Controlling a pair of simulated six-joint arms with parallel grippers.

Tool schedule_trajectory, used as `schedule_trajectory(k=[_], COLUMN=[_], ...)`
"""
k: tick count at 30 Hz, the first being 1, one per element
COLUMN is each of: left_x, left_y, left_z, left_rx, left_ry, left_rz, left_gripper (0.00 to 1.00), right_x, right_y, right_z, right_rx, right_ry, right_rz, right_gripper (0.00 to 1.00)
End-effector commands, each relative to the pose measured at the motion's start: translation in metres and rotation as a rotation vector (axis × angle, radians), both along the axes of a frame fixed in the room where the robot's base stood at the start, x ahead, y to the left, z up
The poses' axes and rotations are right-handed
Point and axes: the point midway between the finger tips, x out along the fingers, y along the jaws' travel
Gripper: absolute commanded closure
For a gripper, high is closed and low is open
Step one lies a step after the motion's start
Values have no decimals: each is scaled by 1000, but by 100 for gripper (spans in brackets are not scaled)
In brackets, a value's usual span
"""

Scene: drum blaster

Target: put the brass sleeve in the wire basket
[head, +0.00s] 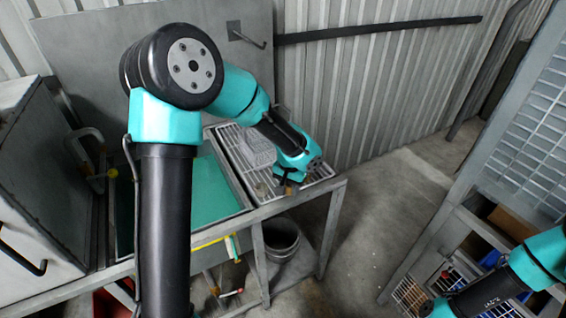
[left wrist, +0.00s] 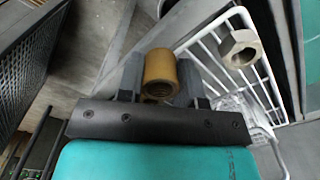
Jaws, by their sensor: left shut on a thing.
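The brass sleeve (left wrist: 159,73) is a short, yellowish hollow cylinder in the left wrist view. My left gripper (left wrist: 160,88) is shut on it, with a grey finger on each side. The white wire basket (left wrist: 205,33) lies right of the sleeve in the left wrist view. In the head view it appears as a white-barred tray (head: 232,152) beside the gripper. The sleeve's height above the basket is unclear. My right gripper is out of view.
A grey ring-like part (left wrist: 240,48) is at the basket in the left wrist view. A grey ribbed block (head: 257,146) sits in the basket. A green-bottomed tray (head: 205,200) is to its left. A bucket (head: 281,238) stands below the bench.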

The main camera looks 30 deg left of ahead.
Motion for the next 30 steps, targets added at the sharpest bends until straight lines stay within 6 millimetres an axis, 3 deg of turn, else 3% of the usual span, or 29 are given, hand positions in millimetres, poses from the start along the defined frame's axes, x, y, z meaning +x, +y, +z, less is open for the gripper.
schedule_trajectory(k=[18,23,30], left_x=[109,121,122], left_y=[50,55,56], left_z=[-12,-13,-13], left_rx=[0,0,0], left_ry=[0,1,1], left_rz=[2,1,0], left_gripper=[98,98,98], right_x=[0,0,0], right_y=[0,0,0], right_z=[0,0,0], right_rx=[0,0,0], right_ry=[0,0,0], right_rz=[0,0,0], right_gripper=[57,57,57])
